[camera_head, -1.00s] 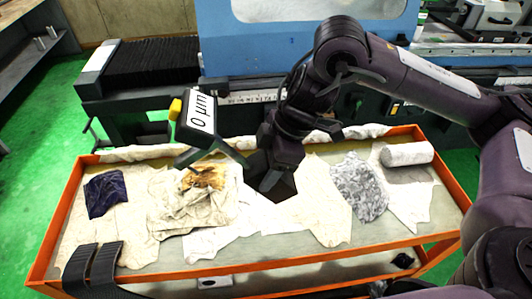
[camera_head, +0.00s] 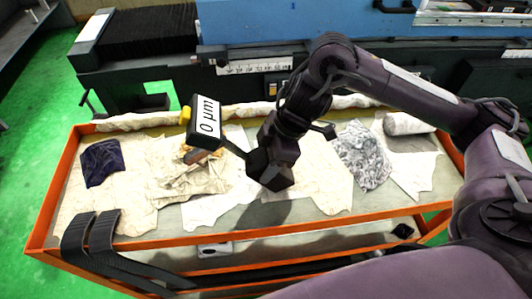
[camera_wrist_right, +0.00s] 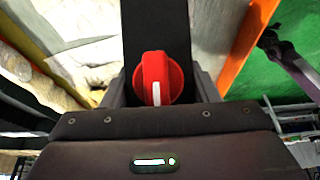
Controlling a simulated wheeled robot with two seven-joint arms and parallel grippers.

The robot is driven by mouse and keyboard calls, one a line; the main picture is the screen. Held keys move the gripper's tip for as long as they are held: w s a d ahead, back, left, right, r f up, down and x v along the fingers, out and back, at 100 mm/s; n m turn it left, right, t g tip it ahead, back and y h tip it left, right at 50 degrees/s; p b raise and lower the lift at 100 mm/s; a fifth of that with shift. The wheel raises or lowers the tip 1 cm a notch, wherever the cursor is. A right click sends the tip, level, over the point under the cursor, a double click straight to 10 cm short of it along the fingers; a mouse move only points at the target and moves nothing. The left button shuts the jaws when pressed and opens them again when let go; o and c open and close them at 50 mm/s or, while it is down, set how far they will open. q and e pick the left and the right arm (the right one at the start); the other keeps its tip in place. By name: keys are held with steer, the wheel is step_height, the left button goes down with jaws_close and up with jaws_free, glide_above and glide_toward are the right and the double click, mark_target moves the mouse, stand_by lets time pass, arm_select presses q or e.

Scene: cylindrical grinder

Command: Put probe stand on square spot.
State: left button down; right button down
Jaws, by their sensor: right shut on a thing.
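The probe stand has a dark gauge box (camera_head: 206,118) with a white "0 µm" label and a yellow tip, on a thin dark arm. My right gripper (camera_head: 272,150) is shut on the stand's dark block-shaped base and holds it above the middle of the cart, where a shadow falls below. In the right wrist view, the stand's red knob (camera_wrist_right: 158,78) with a white stripe sits between the gripper's two fingers. My left gripper is not in view. I cannot make out a square spot in these views.
An orange-rimmed cart (camera_head: 300,231) carries cream cloths, a dark blue rag (camera_head: 102,163), a grey patterned rag (camera_head: 362,155) and a white roll (camera_head: 405,124). Black straps (camera_head: 100,235) hang over its front left. The blue grinding machine (camera_head: 270,30) with a dark bellows (camera_head: 145,38) stands behind.

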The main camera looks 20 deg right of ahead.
steer(key=shift+f, duration=0.15)
stand_by(0.3)
steer(key=c, duration=1)
jaws_free()
steer(key=shift+s+f, duration=0.15)
steer(key=shift+f, duration=0.05)
steer(key=o, duration=0.5)
steer(key=shift+r, duration=0.6)
steer(key=p+v, duration=0.2)
steer(key=v, duration=0.9)
steer(key=shift+d+r+p, duration=0.15)
steer(key=shift+r+p, duration=0.1)
steer(key=shift+p, duration=0.05)
